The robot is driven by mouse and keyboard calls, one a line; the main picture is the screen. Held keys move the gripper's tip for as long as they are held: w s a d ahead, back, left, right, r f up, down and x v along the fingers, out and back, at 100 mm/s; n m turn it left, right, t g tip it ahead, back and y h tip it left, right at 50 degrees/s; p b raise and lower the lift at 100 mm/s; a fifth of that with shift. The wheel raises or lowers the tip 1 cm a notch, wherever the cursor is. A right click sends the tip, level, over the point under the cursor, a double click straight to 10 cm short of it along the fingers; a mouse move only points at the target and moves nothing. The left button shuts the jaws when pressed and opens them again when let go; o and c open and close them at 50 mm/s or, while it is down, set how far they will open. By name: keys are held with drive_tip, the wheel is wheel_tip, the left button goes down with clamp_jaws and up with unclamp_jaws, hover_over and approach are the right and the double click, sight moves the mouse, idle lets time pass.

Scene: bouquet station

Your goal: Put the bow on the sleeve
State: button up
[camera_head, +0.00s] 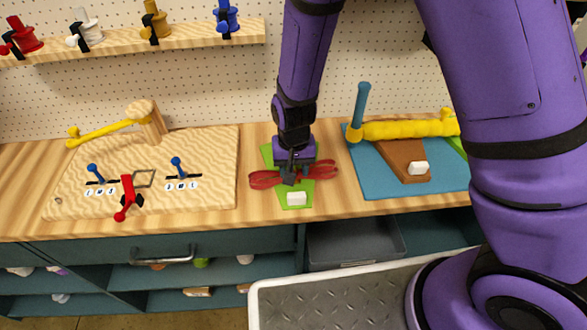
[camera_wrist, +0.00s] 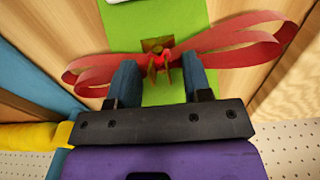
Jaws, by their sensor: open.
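The red bow (camera_head: 318,178) lies across a green mat (camera_head: 291,202) on the wooden counter, its loops spread to left and right. In the wrist view, the bow (camera_wrist: 235,52) has a small upright brown and red piece at its knot. My gripper (camera_head: 290,177) is open and points down over the bow's middle. In the wrist view, the fingers of my gripper (camera_wrist: 160,76) stand on either side of the knot, with gaps visible. A brown tapered piece (camera_head: 392,156), seemingly the sleeve, lies on the blue mat (camera_head: 375,180) at right, with a white block on it.
At left is a wooden board (camera_head: 200,150) with small levers and a red handle. Spools line the shelf above. My arm hides part of the right side.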

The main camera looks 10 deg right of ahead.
drive_tip(key=d+r+y, duration=0.1)
drive_tip(key=d+r, duration=0.2)
drive_tip(key=r, duration=0.7)
drive_tip(key=d+r, duration=0.4)
drive_tip(key=r, duration=0.7)
drive_tip(key=s+d+r+t+h, duration=0.1)
drive_tip(key=s+d+r+t, duration=0.4)
drive_tip(key=s+d+r, duration=1)
drive_tip(key=shift+s+d+r, duration=0.4)
drive_tip(key=shift+s+d, duration=0.4)
drive_tip(key=shift+s, duration=0.5)
